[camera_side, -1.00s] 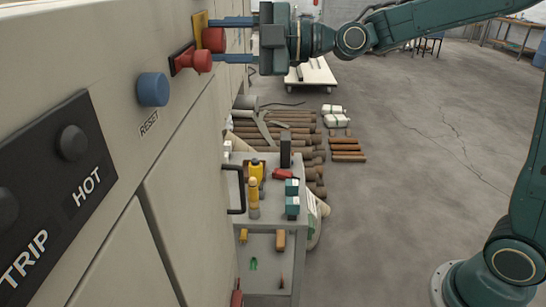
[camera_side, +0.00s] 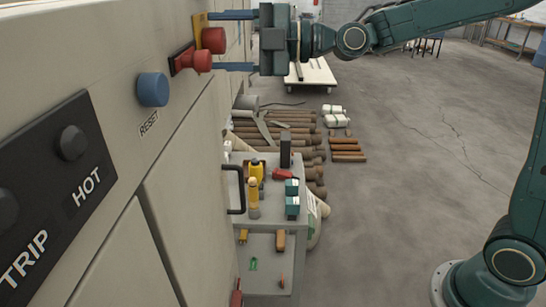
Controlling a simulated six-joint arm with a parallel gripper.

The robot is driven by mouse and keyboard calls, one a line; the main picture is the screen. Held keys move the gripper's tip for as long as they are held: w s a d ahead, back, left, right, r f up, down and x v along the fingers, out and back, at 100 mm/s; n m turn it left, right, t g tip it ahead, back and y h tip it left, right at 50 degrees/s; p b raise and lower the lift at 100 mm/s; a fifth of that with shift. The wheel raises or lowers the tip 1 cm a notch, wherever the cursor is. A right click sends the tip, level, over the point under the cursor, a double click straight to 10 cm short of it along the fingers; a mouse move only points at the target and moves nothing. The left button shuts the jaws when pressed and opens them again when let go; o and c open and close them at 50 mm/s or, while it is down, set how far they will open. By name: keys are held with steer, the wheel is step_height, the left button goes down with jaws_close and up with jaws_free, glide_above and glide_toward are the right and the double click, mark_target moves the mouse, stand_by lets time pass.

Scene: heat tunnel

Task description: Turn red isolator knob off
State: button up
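A red knob (camera_side: 214,40) sits on a yellow plate (camera_side: 200,22) on the cabinet face at the upper left. A second red knob (camera_side: 195,61) on a dark red plate (camera_side: 176,63) is nearer the camera and partly overlaps the first. My gripper (camera_side: 216,41) points left at the cabinet, its two blue fingers apart. In the picture, one finger lies above the knob on the yellow plate and one below it. The fingers do not appear to touch that knob. The lower fingertip is partly hidden behind the nearer red knob.
A blue reset button (camera_side: 153,89) and a black panel (camera_side: 60,190) marked TRIP and HOT are on the cabinet (camera_side: 185,190). A tool cart (camera_side: 272,222) stands below beside it. Brown bars and a white trolley (camera_side: 312,75) lie beyond.

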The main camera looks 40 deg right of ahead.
steer(key=shift+s+d, duration=0.1)
steer(key=v, duration=1.3)
steer(key=shift+s+d, duration=0.2)
steer(key=shift+r, duration=0.1)
stand_by(0.5)
